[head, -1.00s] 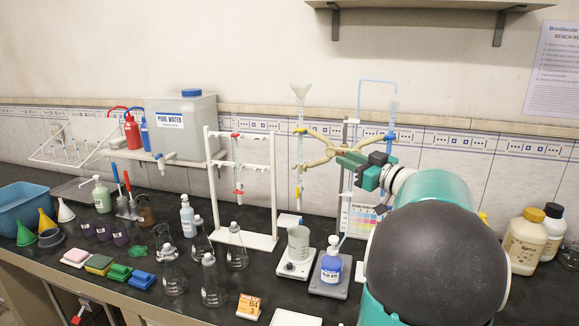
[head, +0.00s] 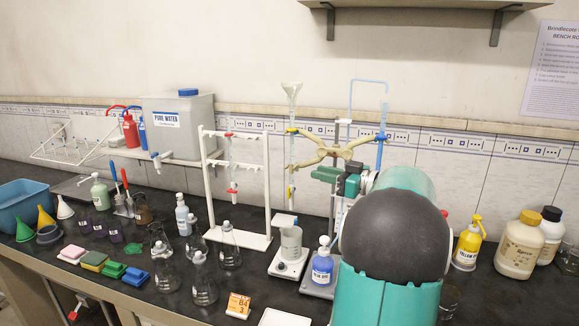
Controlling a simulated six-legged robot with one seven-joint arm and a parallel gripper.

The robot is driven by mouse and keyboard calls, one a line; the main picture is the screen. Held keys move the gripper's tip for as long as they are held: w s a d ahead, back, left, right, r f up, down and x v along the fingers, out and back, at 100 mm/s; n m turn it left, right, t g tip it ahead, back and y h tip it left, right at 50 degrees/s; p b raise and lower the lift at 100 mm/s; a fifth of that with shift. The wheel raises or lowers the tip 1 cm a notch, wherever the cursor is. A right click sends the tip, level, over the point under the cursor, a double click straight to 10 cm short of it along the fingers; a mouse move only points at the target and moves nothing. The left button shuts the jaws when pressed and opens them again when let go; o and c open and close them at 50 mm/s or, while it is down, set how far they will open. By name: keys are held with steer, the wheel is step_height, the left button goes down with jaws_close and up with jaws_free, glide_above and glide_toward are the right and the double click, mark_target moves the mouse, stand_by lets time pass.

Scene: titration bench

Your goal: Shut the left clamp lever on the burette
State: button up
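The tan double burette clamp (head: 332,149) sits on a stand rod behind my arm. Its left arm holds an upright glass burette (head: 291,165) with a funnel on top, and a small blue-and-yellow part (head: 291,131) shows at that grip. The lever's exact position is too small to tell. The right clamp arm reaches a second tube (head: 382,140) with blue tubing. My gripper (head: 333,176), green and black, is just below the clamp's middle and right of the left burette. My own arm partly hides it, and its finger gap is not clear. I see nothing held.
A beaker on a white stirrer (head: 288,265) and a blue-dye bottle (head: 322,262) stand below the clamp. A white rack (head: 240,185) stands left, with several flasks before it. A yellow bottle (head: 467,245) and larger jars (head: 519,246) stand right.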

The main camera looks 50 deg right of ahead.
mark_target(291, 165)
steer(key=x, duration=1)
steer(key=shift+w, duration=0.1)
steer(key=shift+c, duration=0.2)
jaws_close()
